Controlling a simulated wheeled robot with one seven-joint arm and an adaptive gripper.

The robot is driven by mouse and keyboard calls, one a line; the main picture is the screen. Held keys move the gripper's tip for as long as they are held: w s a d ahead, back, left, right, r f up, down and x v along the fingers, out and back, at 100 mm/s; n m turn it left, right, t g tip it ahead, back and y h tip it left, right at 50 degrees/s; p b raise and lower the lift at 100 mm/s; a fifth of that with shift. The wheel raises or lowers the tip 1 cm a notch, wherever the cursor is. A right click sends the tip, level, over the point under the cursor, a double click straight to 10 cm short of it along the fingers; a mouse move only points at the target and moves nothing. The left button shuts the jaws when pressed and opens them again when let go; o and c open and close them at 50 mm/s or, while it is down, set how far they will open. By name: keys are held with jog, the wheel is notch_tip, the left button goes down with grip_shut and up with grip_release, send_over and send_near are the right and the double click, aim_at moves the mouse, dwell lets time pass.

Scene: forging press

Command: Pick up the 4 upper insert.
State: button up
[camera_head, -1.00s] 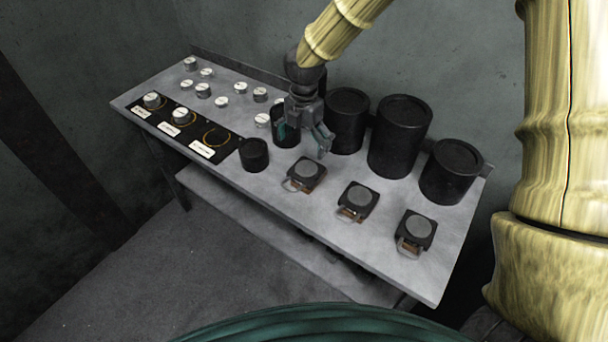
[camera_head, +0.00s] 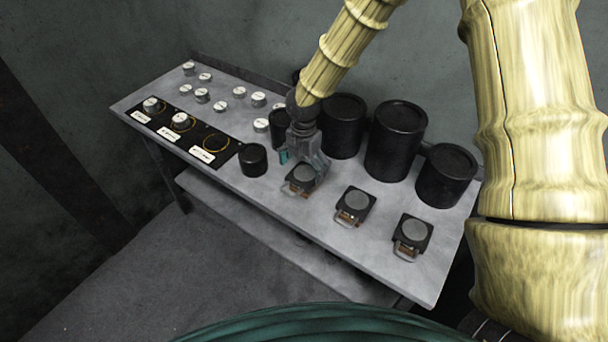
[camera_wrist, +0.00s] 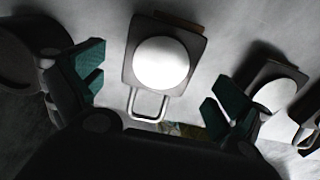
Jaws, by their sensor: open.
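Three dark square blocks with round grey discs on top and wire handles stand near the table's front edge. I cannot read which is the 4 upper insert. The left block (camera_head: 291,187) lies just below my gripper (camera_head: 303,165), which partly covers it. The middle block (camera_head: 341,215) and right block (camera_head: 427,227) stand clear. In the wrist view the nearest block (camera_wrist: 128,58) sits ahead, between the lines of the two teal fingers of my gripper (camera_wrist: 155,80), its handle towards me. The fingers are spread and empty. A second block (camera_wrist: 252,75) shows at right.
Large black cylinders (camera_head: 396,150) stand behind the blocks, and a small black cylinder (camera_head: 253,160) is left of my gripper. Several small white-topped pieces (camera_head: 202,95) and a black labelled strip (camera_head: 178,150) fill the left side.

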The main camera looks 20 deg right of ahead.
aim_at(304, 174)
jog(key=shift+f+p, duration=0.45)
jog(key=shift+f, duration=1.1)
jog(key=shift+c, duration=0.4)
jog(key=c, duration=1.7)
jog(key=shift+w, duration=0.1)
jog(key=shift+c, duration=1.3)
jog(key=shift+r, duration=0.2)
